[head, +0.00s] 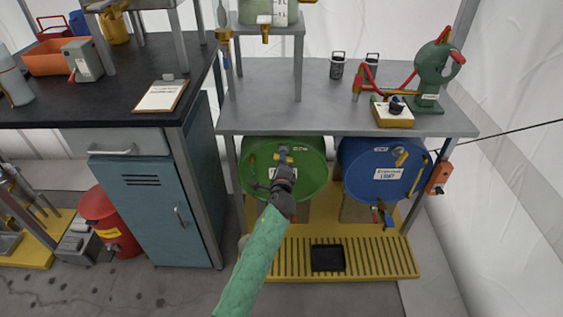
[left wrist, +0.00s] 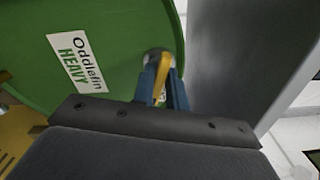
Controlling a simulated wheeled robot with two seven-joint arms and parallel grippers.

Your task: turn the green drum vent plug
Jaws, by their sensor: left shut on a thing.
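The green drum (head: 311,179) lies on its side under the grey bench, its round end facing me. In the left wrist view its green face (left wrist: 120,35) carries a white label reading "Oddlefin HEAVY". The vent plug is a yellow bar (left wrist: 163,74) on a round grey fitting near the drum's rim. My left gripper (head: 285,156) reaches the upper part of the drum face. In the left wrist view its blue fingers (left wrist: 165,82) are shut on the yellow bar, one on each side. In the head view the gripper mostly hides the plug. My right gripper is not in view.
A blue drum (head: 365,172) with its own yellow plug (head: 401,157) lies to the right. A yellow slatted platform (head: 375,258) with a black tray is below. The grey bench top (head: 270,122) overhangs the drums. A blue-grey cabinet (head: 150,225) stands left.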

